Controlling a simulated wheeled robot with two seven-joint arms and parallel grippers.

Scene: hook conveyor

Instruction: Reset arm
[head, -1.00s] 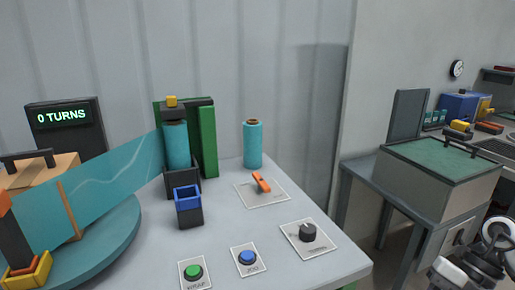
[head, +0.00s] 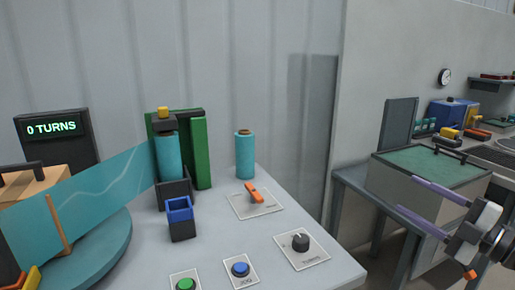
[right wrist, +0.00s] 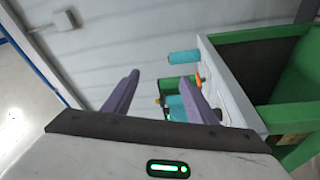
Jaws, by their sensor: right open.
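My right gripper (head: 420,204) is in the right part of the head view, in front of the grey box with the green top. Its two purple fingers are spread apart and nothing is between them. In the right wrist view the open fingers (right wrist: 152,95) point toward the wall and the wrapping station. The left gripper is not in view. An orange lever (head: 254,192) stands on a plate on the table. A black knob (head: 300,242), a blue button (head: 240,269) and a green button (head: 185,284) sit nearer the table's front.
A teal roll (head: 245,157) stands upright on the grey table (head: 215,220). A blue-rimmed holder (head: 181,222) and a turntable (head: 105,250) with teal film are at left. The display (head: 52,140) reads "0 TURNS". A green-topped box (head: 410,185) is at right.

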